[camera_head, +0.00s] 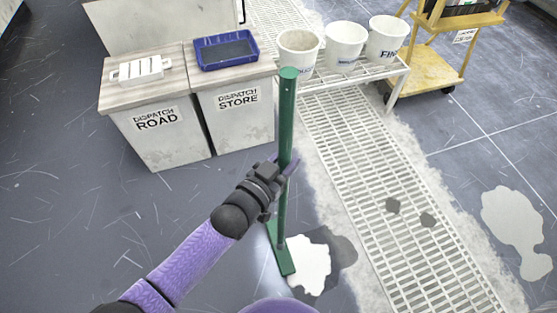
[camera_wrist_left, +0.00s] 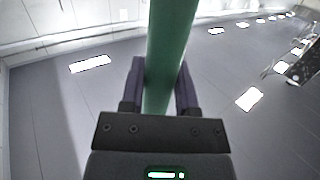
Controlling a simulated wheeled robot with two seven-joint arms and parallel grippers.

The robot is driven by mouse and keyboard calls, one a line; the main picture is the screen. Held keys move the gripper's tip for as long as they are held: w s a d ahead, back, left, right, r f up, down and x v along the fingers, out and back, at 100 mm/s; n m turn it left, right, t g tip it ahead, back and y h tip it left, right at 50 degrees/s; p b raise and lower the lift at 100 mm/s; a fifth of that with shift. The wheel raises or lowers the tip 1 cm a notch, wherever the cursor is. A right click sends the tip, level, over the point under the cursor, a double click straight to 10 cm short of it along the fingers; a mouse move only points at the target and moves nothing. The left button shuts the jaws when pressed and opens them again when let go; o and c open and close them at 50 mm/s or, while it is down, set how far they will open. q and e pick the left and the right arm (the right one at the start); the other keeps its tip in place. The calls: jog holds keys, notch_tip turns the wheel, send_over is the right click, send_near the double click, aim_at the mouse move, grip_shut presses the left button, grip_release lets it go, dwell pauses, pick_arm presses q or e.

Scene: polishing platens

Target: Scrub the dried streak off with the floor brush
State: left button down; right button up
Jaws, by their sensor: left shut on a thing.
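A green floor brush (camera_head: 286,110) stands nearly upright in the head view. Its flat green head (camera_head: 281,252) is down at the floor, at the left edge of a white patch (camera_head: 311,266) with a darker grey stain (camera_head: 343,250) beside it. My left gripper (camera_head: 287,165) is shut around the middle of the handle. In the left wrist view the green handle (camera_wrist_left: 168,60) runs between the two fingers. Another pale patch (camera_head: 515,225) lies on the floor at the right. I cannot tell which patch is the dried streak. My right gripper is not in view.
A metal floor grating (camera_head: 375,160) with two dark grey pieces runs right of the brush. Beyond are cabinets marked "Dispatch Road" (camera_head: 160,135) and "Dispatch Store" (camera_head: 243,120), a blue tray (camera_head: 205,64), three white buckets on a rack (camera_head: 400,68), and a yellow cart (camera_head: 432,72). The left floor is clear.

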pick_arm(q)
jog(key=shift+w+d+r, duration=0.1)
jog(key=shift+w+d, duration=0.1)
jog(key=shift+d, duration=0.35)
jog(key=shift+w+d+r, duration=0.1)
jog(key=shift+w+d, duration=0.05)
jog(key=shift+d, duration=0.4)
jog(key=d, duration=0.1)
jog(key=d+b, duration=0.1)
jog(key=w+d, duration=0.1)
jog(key=shift+d+f+b, duration=0.15)
jog(key=shift+f+b, duration=0.1)
jog(key=shift+b, duration=0.15)
